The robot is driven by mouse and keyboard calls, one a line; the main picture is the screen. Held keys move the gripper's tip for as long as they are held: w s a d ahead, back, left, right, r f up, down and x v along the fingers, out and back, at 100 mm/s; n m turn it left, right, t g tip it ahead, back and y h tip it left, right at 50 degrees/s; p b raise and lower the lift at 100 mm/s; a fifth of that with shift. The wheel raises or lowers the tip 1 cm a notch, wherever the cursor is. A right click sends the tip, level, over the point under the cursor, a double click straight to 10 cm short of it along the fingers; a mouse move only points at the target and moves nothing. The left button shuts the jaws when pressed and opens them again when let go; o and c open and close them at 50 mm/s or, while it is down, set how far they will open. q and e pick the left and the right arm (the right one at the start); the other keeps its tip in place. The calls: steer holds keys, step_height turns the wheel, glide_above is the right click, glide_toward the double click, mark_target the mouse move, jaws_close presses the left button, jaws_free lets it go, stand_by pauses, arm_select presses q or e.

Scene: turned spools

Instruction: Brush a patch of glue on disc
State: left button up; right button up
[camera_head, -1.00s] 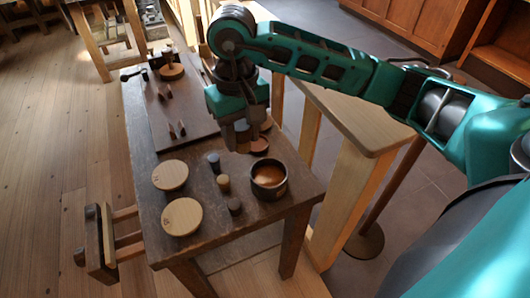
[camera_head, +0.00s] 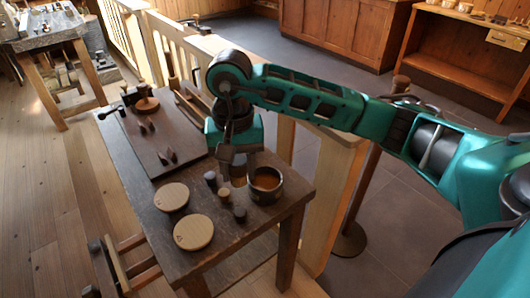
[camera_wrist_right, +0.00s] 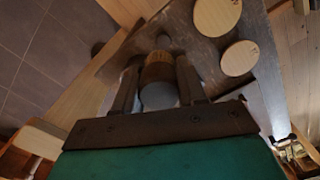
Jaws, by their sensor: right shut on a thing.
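Two pale wooden discs, a far one (camera_head: 172,197) and a near one (camera_head: 194,233), lie on the dark table; both also show in the wrist view. A dark round pot (camera_head: 267,186) with amber glue inside stands to their right. My right gripper (camera_head: 238,178) points down just left of the pot, low over the table. In the wrist view its fingers (camera_wrist_right: 158,88) are shut on a short cylinder, tan with a grey end, which looks like the brush (camera_wrist_right: 159,72). My left gripper is out of view.
A dark board (camera_head: 165,140) with small upright pieces lies at the back of the table (camera_head: 245,229). A wooden railing (camera_head: 330,175) runs along the right.

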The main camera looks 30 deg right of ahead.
steer(key=m, duration=0.5)
steer(key=shift+w+d+f+m, duration=0.2)
steer(key=shift+w+d+m, duration=0.1)
steer(key=shift+w+d, duration=0.1)
steer(key=w+d+f+n+p, duration=0.1)
steer(key=d+f+n, duration=0.1)
steer(key=n, duration=0.9)
steer(key=w+d+f+n+p, duration=0.1)
steer(key=d+n, duration=0.3)
steer(key=n, duration=0.8)
steer(key=w+d+f+n+p, duration=0.1)
steer(key=w+d+f+n, duration=0.1)
steer(key=n, duration=1)
steer(key=shift+w+d+f, duration=0.15)
steer(key=shift+d+f, duration=0.15)
steer(key=shift+f, duration=0.2)
steer(key=shift+w+d+f, duration=0.15)
steer(key=shift+d+f, duration=0.1)
steer(key=shift+f, duration=0.2)
step_height(320, 180, down, 4)
steer(key=b, duration=0.3)
